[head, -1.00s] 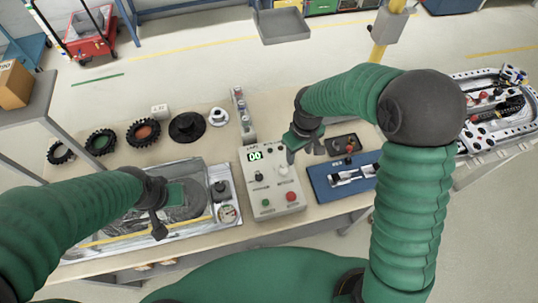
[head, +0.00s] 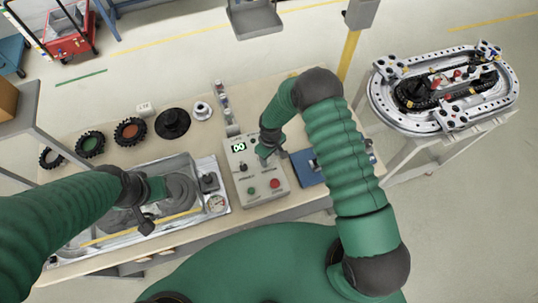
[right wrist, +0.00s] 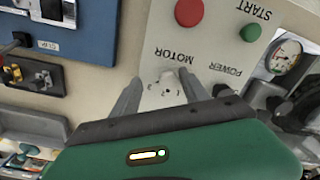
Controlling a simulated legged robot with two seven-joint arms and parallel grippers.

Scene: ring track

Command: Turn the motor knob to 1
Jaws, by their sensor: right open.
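The grey control box (head: 240,184) stands on the table, with a lit display (head: 238,147), a dark power knob (head: 243,166), a green button (head: 251,191) and a red button (head: 275,184). My right gripper (head: 266,158) is over its upper right part and hides the motor knob in the head view. In the right wrist view the white motor knob (right wrist: 166,90) shows between the open fingers of my right gripper (right wrist: 160,82), by the MOTOR label. I cannot tell whether they touch it. My left gripper (head: 146,220) is over the clear-covered tray; its jaw opening is unclear.
A blue board (head: 307,168) lies just right of the box, partly behind my right arm. A clear-covered tray (head: 100,240) with a gauge (head: 217,203) is to the left. Tyres (head: 90,144) and a black hub (head: 173,122) lie behind. A ring track (head: 440,85) stands far right.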

